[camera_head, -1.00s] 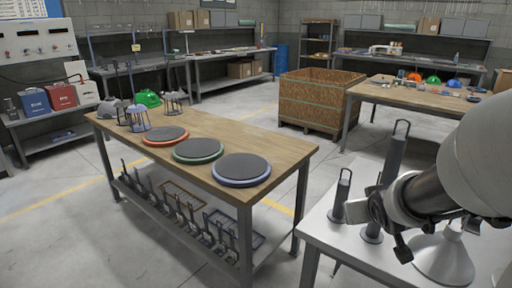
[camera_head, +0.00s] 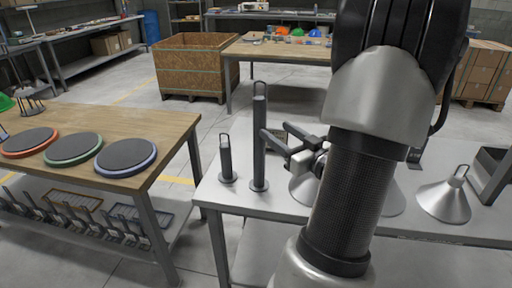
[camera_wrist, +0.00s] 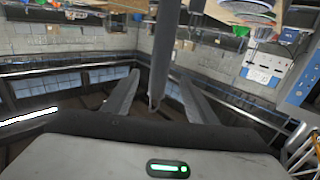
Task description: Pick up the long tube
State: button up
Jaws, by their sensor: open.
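The long tube (camera_head: 260,145) is a tall, dark grey cylinder with a wire loop on top and a round foot. It stands upright on the light grey table, near its left end. My gripper (camera_head: 276,131) is level with the tube's upper half and just right of it, its two fingers pointing toward it. The fingers are spread and hold nothing. In the wrist view, my gripper (camera_wrist: 159,77) shows a grey shaft (camera_wrist: 163,50), apparently the long tube, lined up between the open fingers. Whether it is within their reach or touching is unclear.
A shorter looped tube (camera_head: 226,160) stands close left of the long tube. Grey cone hoods, one at the right (camera_head: 445,200), stand on the same light table (camera_head: 240,205); my arm hides part of them. A wooden table (camera_head: 170,125) with round discs is at left.

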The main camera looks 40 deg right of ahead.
aim_at(264, 122)
jog(key=w, duration=0.8)
jog(key=shift+w+d, duration=0.1)
jog(key=shift+d, duration=0.25)
jog(key=w, duration=0.2)
jog(key=w+b, duration=0.1)
jog(key=w, duration=0.2)
jog(key=shift+w+d+f, duration=0.1)
jog(key=shift+d+f, duration=0.05)
jog(key=shift+f, duration=0.05)
grip_shut()
jog(key=shift+r, duration=0.1)
